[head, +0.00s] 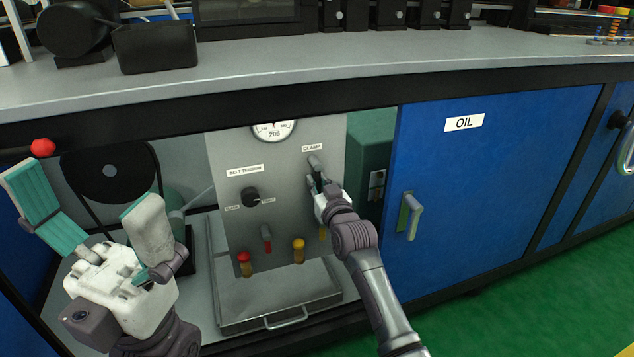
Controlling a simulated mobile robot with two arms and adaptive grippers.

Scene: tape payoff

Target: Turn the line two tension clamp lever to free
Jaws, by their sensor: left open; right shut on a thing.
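The clamp lever (314,162) is a small grey handle under the CLAMP label (312,148) on the grey panel (225,155). Its upper end shows, tilted up and a little left; the lower part is hidden behind my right gripper. My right gripper (317,182) is shut on the clamp lever, with its arm coming up from the bottom right. My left gripper (82,192) is open and empty at the left, in front of the cabinet opening and away from the panel.
The panel also carries a gauge (273,129), a black belt tension knob (250,197) and red and yellow handles below. A grey tray (275,302) sits underneath. A blue OIL door (480,185) stands right of my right arm. The worktop overhangs above.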

